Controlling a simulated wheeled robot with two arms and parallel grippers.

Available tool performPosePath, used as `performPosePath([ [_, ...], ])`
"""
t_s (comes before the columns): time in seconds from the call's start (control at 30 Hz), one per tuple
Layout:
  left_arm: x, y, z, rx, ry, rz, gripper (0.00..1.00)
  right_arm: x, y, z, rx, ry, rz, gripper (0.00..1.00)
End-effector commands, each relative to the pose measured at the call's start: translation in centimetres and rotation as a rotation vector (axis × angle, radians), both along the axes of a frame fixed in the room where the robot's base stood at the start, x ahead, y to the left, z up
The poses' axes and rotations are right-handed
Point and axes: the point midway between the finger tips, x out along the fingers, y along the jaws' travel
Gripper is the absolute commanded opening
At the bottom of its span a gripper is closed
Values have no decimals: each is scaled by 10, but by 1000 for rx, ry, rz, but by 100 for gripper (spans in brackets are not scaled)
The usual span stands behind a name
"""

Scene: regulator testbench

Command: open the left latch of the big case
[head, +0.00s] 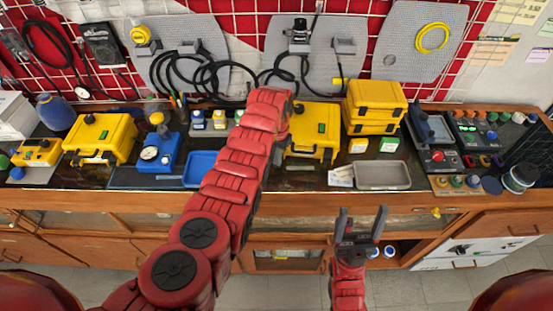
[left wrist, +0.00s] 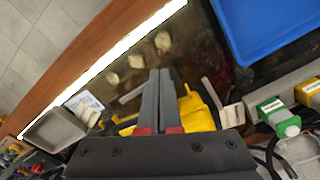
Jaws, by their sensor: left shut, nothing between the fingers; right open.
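A yellow case (head: 318,118) with a dark handle and latches on its front stands on the bench right of my left arm; part of it is hidden by the arm. It also shows in the left wrist view (left wrist: 198,110), largely covered by my gripper. My left gripper (left wrist: 160,72) is shut and empty, with its fingers in front of the yellow case; I cannot tell if they touch it. In the head view its fingers are hidden behind the arm. The left latch is not clearly seen. My right gripper (head: 361,213) is open and empty, in front of the bench.
Another yellow case (head: 100,132) stands at the left, and two smaller yellow cases (head: 374,98) are stacked at the right. A blue tray (head: 199,168) and a grey tray (head: 383,176) lie near the bench edge (head: 300,199). Black cables (head: 200,75) hang behind.

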Motion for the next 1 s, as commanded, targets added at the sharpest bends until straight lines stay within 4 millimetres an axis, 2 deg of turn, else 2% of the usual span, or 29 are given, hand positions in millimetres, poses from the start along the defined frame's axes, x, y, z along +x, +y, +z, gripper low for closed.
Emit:
performPosePath([
  [0.2, -4, 0, 5, 1, 2, 0, 0, 0, 0, 14, 0, 0, 0, 76],
  [0.47, -4, 0, 9, 0, 1, 0, 0, 0, 0, 18, 0, 0, 0, 76],
  [1.0, -4, 1, 56, 0, 1, 0, 0, 0, 0, 35, 0, 0, 0, 76],
])
